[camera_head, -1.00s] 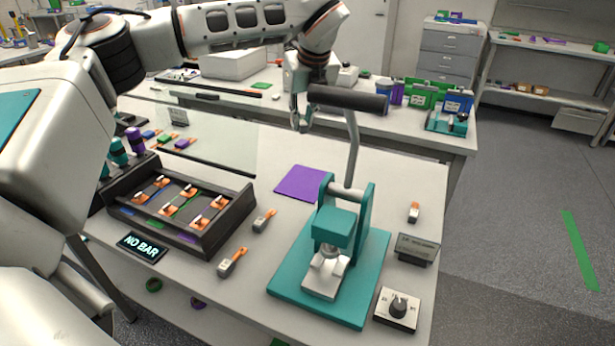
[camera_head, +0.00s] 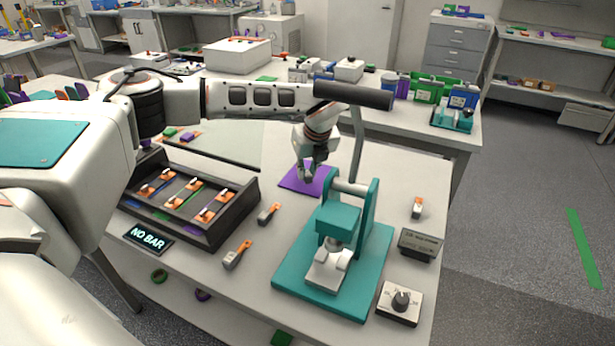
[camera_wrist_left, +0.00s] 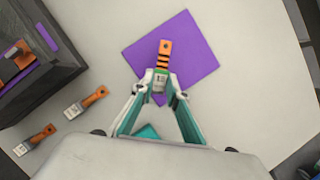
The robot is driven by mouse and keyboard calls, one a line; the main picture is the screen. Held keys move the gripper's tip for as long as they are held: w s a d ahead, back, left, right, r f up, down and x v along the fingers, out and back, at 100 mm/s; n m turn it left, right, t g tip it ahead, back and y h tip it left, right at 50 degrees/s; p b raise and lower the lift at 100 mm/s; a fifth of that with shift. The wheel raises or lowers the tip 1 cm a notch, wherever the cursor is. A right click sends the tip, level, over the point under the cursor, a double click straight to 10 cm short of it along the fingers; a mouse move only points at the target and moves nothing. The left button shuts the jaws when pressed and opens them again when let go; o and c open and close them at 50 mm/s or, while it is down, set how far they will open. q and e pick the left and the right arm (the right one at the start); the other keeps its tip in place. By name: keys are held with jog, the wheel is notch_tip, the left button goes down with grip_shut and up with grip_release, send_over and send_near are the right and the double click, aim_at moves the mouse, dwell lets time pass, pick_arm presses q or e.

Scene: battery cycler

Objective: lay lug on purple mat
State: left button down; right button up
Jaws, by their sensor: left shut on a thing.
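The purple mat (camera_head: 318,186) lies flat on the white table behind the teal press; it also shows in the left wrist view (camera_wrist_left: 200,60). My left gripper (camera_head: 307,173) is over the mat. In the left wrist view, its fingertips (camera_wrist_left: 162,88) are closed on the grey end of an orange lug (camera_wrist_left: 164,62) with dark bands. The lug's orange end points away from the gripper, over the middle of the mat. I cannot tell whether the lug touches the mat. The held lug is hard to see in the head view. My right gripper is not in view.
The teal press (camera_head: 340,235) with its long black handle (camera_head: 353,95) stands close, right of the gripper. Loose lugs (camera_head: 269,213) (camera_head: 237,255) (camera_head: 417,208) lie on the table. A dark rack (camera_head: 232,225) holds lugs at left, beside a "NO BAR" display (camera_head: 148,239).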

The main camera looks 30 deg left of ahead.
pick_arm(q)
notch_tip(320, 180, down, 2)
jog(key=shift+f, duration=0.2)
jog(key=c, duration=2)
grip_release()
jog(key=shift+r, duration=0.1)
jog(key=v, duration=1.2)
jog(key=shift+b, duration=0.4)
jog(key=shift+a, duration=0.15)
